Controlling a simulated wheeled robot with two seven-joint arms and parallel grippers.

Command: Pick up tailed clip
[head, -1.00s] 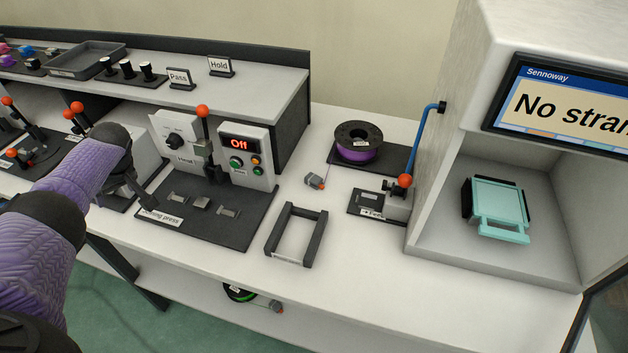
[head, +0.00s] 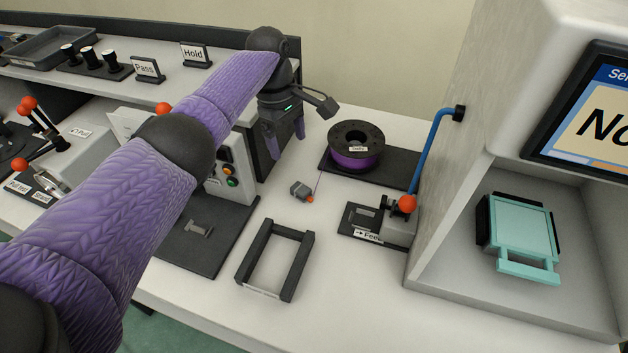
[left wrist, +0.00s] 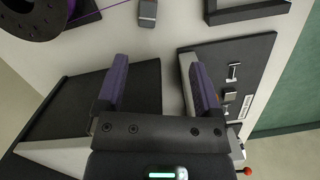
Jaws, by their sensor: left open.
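The tailed clip (head: 301,191) is a small grey block with an orange end, lying on the white bench. A thin purple strand runs from it toward the purple spool (head: 356,147). My left gripper (head: 284,146) is open and empty, fingers pointing down, behind the clip and left of the spool in the head view. In the left wrist view the clip (left wrist: 147,13) lies at the top, beyond the open fingers (left wrist: 155,70) and apart from them. My right gripper is not in view.
A dark open frame (head: 274,260) lies in front of the clip. The feed block with its red-knobbed lever (head: 407,204) stands to the right. The joining press (head: 204,232) is partly hidden by my left arm. Bare bench surrounds the clip.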

